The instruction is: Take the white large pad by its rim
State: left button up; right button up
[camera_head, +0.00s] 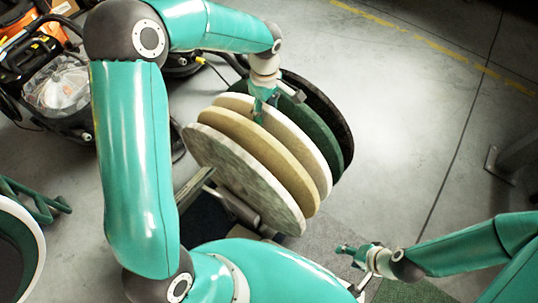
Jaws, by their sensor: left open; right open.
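Several large round pads stand on edge in a row on a rack. The cream-white pad (300,145) is between a tan pad (262,140) and a dark green pad (322,140). My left gripper (259,112) is open at the upper rim of the cream-white pad, pointing down. Its fingers overlap the rim in the picture; I cannot tell whether they touch it. My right gripper (346,250) is open and empty, low on the right, apart from the pads.
A mottled pale pad (240,178) stands nearest, a black pad (335,105) farthest. Metal rack bars (193,187) show at the lower left of the pads. A cleaning machine (60,90) stands at the upper left. Floor to the right is clear up to a metal post (515,150).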

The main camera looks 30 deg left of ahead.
aim_at(265, 120)
pick_arm(q)
notch_tip(265, 120, down, 5)
jog(key=shift+b, duration=1.15)
jog(key=shift+c, duration=0.3)
grip_shut()
